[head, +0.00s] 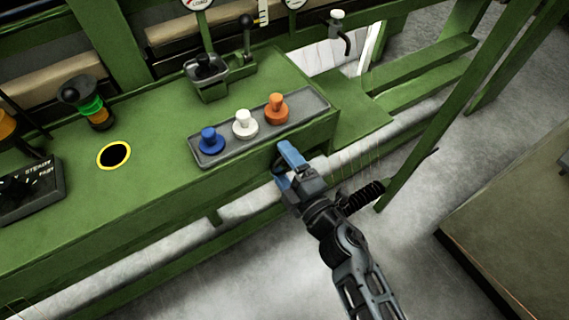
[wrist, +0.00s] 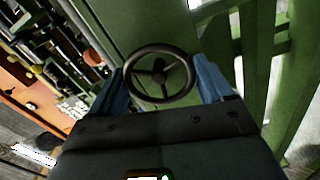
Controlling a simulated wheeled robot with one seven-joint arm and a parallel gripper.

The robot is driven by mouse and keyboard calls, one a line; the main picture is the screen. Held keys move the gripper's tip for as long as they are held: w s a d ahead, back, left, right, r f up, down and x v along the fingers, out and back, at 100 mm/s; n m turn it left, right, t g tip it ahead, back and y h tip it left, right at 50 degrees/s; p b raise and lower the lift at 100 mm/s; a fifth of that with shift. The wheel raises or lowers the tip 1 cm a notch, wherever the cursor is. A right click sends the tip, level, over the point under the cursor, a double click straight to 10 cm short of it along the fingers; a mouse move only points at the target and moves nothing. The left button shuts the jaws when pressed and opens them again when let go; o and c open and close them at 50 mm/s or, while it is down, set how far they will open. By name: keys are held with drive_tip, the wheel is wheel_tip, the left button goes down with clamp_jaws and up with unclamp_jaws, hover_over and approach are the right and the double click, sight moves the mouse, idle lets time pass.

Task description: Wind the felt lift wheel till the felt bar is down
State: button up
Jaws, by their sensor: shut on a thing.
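The felt lift wheel (wrist: 159,74) is a dark handwheel with spokes, in the middle of the wrist view, against a green panel. My gripper (wrist: 163,82) has its blue fingers on the left and right sides of the wheel's rim and is shut on it. In the head view my gripper (head: 287,164) is at the front face of the green bench, below the orange knob. The wheel is mostly hidden behind it there. I cannot pick out the felt bar with certainty in either view.
A grey tray on the green bench (head: 160,190) holds a blue knob (head: 210,140), a white knob (head: 245,123) and an orange knob (head: 276,107). A lever box (head: 207,75) stands behind. A green post (head: 425,125) rises right of my arm. Grey floor lies in front.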

drive_tip(key=n, duration=0.2)
drive_tip(key=n+b, duration=0.1)
drive_tip(key=n, duration=0.4)
drive_tip(key=shift+f+b, duration=0.25)
drive_tip(key=shift+b, duration=0.15)
drive_tip(key=n+b, duration=0.1)
drive_tip(key=n, duration=0.6)
drive_tip(key=shift+f+b, duration=0.1)
drive_tip(key=shift+b, duration=0.25)
drive_tip(key=o, duration=0.9)
drive_tip(key=shift+o, duration=0.2)
drive_tip(key=v, duration=0.8)
drive_tip(key=shift+w, duration=0.1)
